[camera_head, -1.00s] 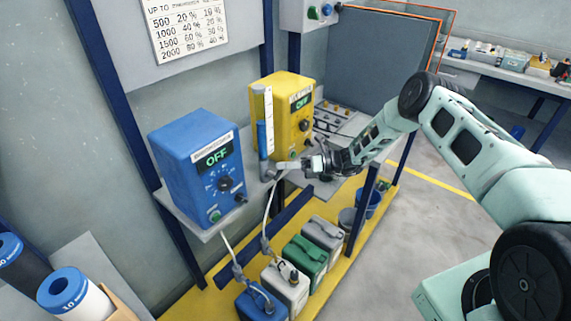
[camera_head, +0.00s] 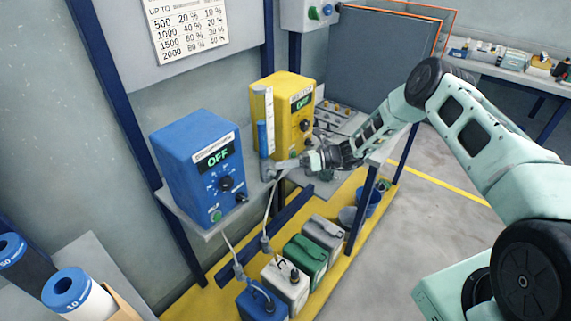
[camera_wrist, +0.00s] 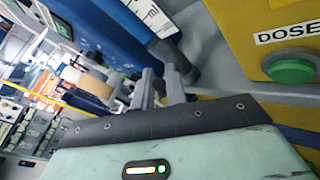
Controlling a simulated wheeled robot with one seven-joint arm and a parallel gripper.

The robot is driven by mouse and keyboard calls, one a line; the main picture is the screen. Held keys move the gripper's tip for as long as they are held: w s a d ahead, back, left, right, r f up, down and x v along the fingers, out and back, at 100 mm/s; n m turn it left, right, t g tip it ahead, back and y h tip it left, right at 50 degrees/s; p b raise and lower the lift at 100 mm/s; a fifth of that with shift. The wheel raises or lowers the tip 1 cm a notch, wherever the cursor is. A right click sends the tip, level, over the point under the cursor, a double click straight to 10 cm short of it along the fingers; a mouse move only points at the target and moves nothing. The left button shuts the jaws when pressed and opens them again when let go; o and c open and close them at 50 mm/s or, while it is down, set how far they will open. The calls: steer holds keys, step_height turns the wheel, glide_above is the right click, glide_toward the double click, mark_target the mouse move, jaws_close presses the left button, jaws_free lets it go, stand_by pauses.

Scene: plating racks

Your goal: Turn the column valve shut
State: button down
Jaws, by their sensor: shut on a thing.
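The clear column (camera_head: 262,140), part filled with blue liquid, stands upright between the blue and yellow boxes. Its grey valve (camera_head: 268,171) is at the column's foot, with a short grey lever pointing right toward my gripper. My gripper (camera_head: 302,162) reaches in from the right and is shut on the lever. In the wrist view the two grey fingers of my gripper (camera_wrist: 161,86) point at the column's lower end (camera_wrist: 177,60). The lever between the fingers is mostly hidden there, so I cannot tell its exact angle.
The blue box (camera_head: 200,165) reads OFF. The yellow box (camera_head: 285,110) stands close behind the column; its green DOSE button (camera_wrist: 292,67) is beside my fingers. A hose runs down to jerrycans, including a green one (camera_head: 304,258). The shelf post (camera_head: 362,210) stands below my forearm.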

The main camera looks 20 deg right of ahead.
mark_target(278, 175)
steer(key=n+h, duration=0.1)
steer(key=r+n+h+p, duration=0.1)
steer(key=shift+s+a+r+h, duration=0.15)
steer(key=shift+s+a+h, duration=0.15)
steer(key=shift+a+h, duration=0.1)
steer(key=shift+s+a+n+t+h, duration=0.25)
steer(key=shift+a+n+t+h, duration=0.1)
steer(key=shift+n+h, duration=0.5)
steer(key=h+b, duration=0.1)
steer(key=b, duration=0.1)
steer(key=n+h+b, duration=0.1)
steer(key=b, duration=0.2)
steer(key=shift+s+a+t, duration=0.25)
steer(key=shift+a+t, duration=0.1)
steer(key=shift+a, duration=0.05)
steer(key=shift+a+b, duration=0.1)
steer(key=shift+b, duration=0.95)
steer(key=shift+s+r+n+h, duration=0.1)
steer(key=shift+r+n+h, duration=0.05)
steer(key=shift+n+h, duration=0.15)
steer(key=c, duration=1.5)
jaws_free()
steer(key=shift+o, duration=0.2)
steer(key=v, duration=1.7)
steer(key=shift+s+p, duration=0.2)
steer(key=shift+p, duration=0.1)
